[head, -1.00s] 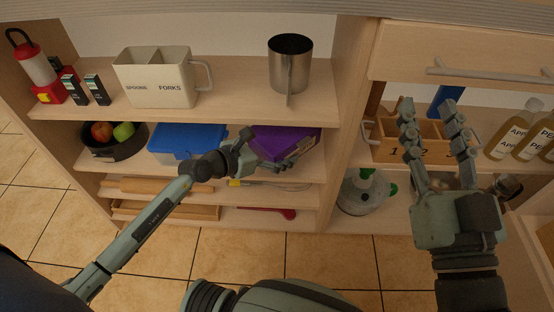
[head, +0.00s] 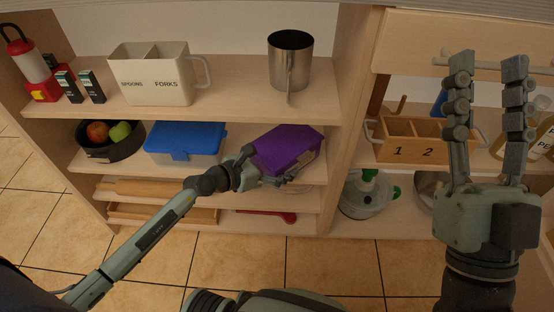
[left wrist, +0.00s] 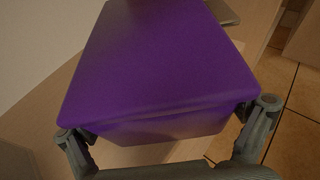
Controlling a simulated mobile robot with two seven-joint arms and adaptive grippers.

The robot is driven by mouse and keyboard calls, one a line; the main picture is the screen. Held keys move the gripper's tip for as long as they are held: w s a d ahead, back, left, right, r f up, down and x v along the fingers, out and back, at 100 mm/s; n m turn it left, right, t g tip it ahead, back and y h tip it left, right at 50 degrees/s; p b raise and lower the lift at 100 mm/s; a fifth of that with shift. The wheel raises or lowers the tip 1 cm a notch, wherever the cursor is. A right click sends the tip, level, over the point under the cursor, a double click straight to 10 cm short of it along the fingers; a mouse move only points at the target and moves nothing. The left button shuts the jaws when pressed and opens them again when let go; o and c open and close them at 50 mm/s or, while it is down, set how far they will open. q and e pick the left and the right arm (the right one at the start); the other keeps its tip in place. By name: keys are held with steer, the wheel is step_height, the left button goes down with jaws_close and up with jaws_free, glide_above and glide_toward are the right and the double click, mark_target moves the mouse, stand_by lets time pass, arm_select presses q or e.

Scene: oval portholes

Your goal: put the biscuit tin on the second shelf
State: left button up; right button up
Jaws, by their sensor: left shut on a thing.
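The biscuit tin, a purple box (head: 290,146), is at the right end of the second shelf (head: 235,158) in the head view. My left gripper (head: 270,178) is shut on its near side. In the left wrist view the tin (left wrist: 155,65) fills the middle, with a fingertip of my left gripper (left wrist: 160,128) at each near corner. The tin looks slightly turned; I cannot tell whether its base touches the shelf. My right gripper (head: 489,62) is open and empty, raised in front of the right-hand unit.
A blue-lidded container (head: 186,140) stands just left of the tin, then a dark bowl of fruit (head: 100,148). A steel mug (head: 290,62) and utensil caddy (head: 150,75) stand on the shelf above. A rolling pin (head: 150,187) lies below. An upright panel (head: 345,110) bounds the right.

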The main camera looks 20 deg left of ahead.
arm_select(q)
steer(key=o, duration=1)
steer(key=shift+o, duration=0.2)
